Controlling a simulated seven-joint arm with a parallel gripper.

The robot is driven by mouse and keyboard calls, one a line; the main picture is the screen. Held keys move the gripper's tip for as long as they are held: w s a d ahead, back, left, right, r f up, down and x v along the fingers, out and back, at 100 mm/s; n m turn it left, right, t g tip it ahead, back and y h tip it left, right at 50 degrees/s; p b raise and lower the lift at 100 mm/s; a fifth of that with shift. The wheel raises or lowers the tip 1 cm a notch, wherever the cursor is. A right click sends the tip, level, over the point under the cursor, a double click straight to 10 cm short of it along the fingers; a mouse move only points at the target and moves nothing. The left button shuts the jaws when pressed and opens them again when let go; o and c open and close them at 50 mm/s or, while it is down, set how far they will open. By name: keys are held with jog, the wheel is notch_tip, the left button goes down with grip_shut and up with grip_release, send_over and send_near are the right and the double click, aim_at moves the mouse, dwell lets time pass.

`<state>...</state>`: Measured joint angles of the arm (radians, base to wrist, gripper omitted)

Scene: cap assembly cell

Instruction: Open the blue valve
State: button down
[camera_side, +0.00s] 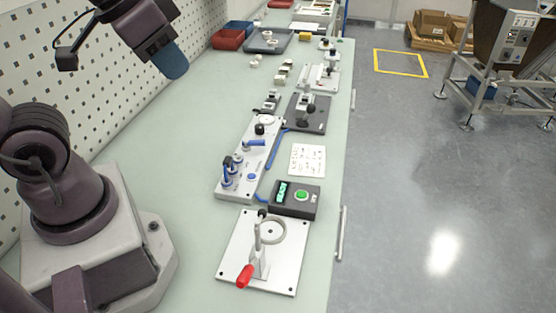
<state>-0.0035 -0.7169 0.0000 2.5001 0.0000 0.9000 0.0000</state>
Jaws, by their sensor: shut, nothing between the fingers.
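A long light-grey plate (236,191) on the bench carries several blue fittings. A blue lever handle (255,143) lies roughly level across the plate's middle and looks like the blue valve. Upright blue-and-dark parts (228,172) stand at the plate's near left. The picture is too small to tell the valve's exact position. My gripper (171,62) is at the upper left, high above the bench and well apart from the valve. Its blue end points down to the right. It is shut and empty, though its separate fingers are hard to make out.
A black box with a green button (296,199) and a white plate with a red-handled clamp (264,251) stand nearer. A dark fixture plate (307,114) and a paper sheet (307,160) lie right. Red (229,39) and blue bins stand far back. The bench's left middle is clear.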

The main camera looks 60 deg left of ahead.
aim_at(254, 144)
jog(key=w+a+f+m+g+y, duration=0.1)
jog(key=w+a+f+m, duration=0.2)
jog(key=w+f+m, duration=0.5)
jog(key=w+a+f+m+g+y, duration=0.2)
jog(key=w+f+m, duration=0.6)
jog(key=m, duration=0.8)
jog(key=x, duration=0.4)
jog(key=shift+s+a, duration=0.35)
jog(key=x, duration=1)
jog(key=shift+s+f, duration=0.1)
jog(key=shift+s, duration=0.15)
jog(key=shift+w+a+f, duration=0.1)
jog(key=shift+w+a, duration=0.25)
jog(key=shift+a, duration=0.2)
jog(key=shift+w+a+f, duration=0.1)
jog(key=shift+w+a, duration=0.25)
jog(key=shift+a, duration=0.2)
jog(key=shift+w+a+f, duration=0.1)
jog(key=shift+w+a, duration=0.3)
jog(key=shift+a, duration=0.15)
